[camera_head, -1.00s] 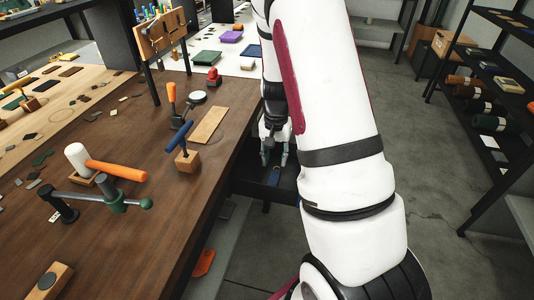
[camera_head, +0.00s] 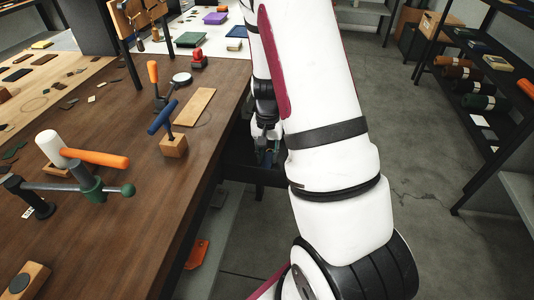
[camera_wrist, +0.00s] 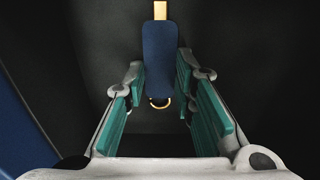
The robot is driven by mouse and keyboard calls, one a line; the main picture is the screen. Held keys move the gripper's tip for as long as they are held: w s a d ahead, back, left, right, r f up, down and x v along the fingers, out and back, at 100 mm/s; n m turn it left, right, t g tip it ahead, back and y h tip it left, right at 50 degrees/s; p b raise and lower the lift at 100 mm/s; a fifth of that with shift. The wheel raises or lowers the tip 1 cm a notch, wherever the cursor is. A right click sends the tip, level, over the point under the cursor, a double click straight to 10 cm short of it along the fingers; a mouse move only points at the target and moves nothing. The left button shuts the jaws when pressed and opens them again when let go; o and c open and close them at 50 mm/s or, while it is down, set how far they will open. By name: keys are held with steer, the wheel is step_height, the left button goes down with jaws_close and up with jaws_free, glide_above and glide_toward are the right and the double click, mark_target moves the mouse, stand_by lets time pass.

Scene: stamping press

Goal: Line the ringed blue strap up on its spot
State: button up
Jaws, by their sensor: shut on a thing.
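The blue strap (camera_wrist: 160,55) shows in the wrist view between the teal finger pads of my gripper (camera_wrist: 160,75). In the head view my gripper (camera_head: 266,152) is beside the bench's right edge, above a dark surface, partly hidden by my arm. I cannot make out the strap there, or tell whether it is clear of the surface.
The brown bench (camera_head: 130,240) holds an orange-handled mallet (camera_head: 85,154), a green-knobbed clamp (camera_head: 92,188), a blue-handled stamp on a wooden block (camera_head: 173,146) and a pale wooden strip (camera_head: 195,107). A shelf rack (camera_head: 480,80) stands at right. The floor between is clear.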

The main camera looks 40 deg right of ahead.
steer(key=shift+r, duration=0.1)
steer(key=shift+r+p, duration=1.8)
steer(key=shift+r, duration=0.65)
